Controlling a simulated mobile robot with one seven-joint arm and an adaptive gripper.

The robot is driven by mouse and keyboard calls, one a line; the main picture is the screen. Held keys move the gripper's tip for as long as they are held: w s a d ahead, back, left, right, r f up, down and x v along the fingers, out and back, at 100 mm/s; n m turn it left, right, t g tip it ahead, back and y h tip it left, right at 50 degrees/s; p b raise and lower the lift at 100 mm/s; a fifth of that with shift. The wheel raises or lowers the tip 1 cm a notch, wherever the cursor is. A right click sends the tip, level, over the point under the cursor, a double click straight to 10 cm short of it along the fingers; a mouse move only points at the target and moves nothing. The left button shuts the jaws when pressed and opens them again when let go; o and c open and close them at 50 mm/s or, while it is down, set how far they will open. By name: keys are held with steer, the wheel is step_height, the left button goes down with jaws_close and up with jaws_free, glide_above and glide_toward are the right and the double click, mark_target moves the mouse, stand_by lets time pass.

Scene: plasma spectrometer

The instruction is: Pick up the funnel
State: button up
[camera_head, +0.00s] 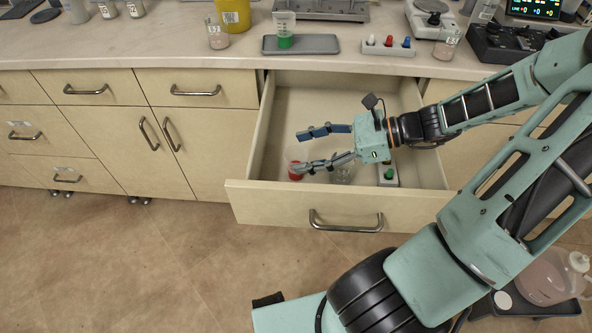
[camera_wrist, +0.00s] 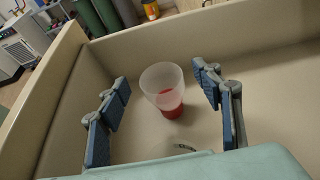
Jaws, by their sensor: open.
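In the wrist view, a translucent white tapered cup shape with a red lower part (camera_wrist: 163,90) stands upright on the drawer floor; it may be the funnel, but I see no spout. In the head view, a red piece (camera_head: 295,170) shows beside the lower fingertip and seems to be the same thing. My gripper (camera_head: 298,151) is inside the open drawer, fingers spread wide and empty. In the wrist view the gripper (camera_wrist: 162,78) has one finger on each side of the cup shape, without visible contact.
The open drawer (camera_head: 275,190) surrounds my gripper with its walls. A clear glass piece (camera_head: 342,173) and a green-topped item (camera_head: 388,175) lie in it near my wrist. On the counter stand a grey tray (camera_head: 322,44) with a green-bottomed cup (camera_head: 284,30) and a beaker (camera_head: 216,35).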

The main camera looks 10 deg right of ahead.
mark_target(293, 154)
steer(key=x, duration=0.3)
steer(key=shift+a+f+b, duration=0.15)
steer(key=shift+a+b, duration=0.1)
steer(key=shift+b, duration=0.15)
steer(key=shift+c, duration=0.3)
steer(key=c, duration=1.4)
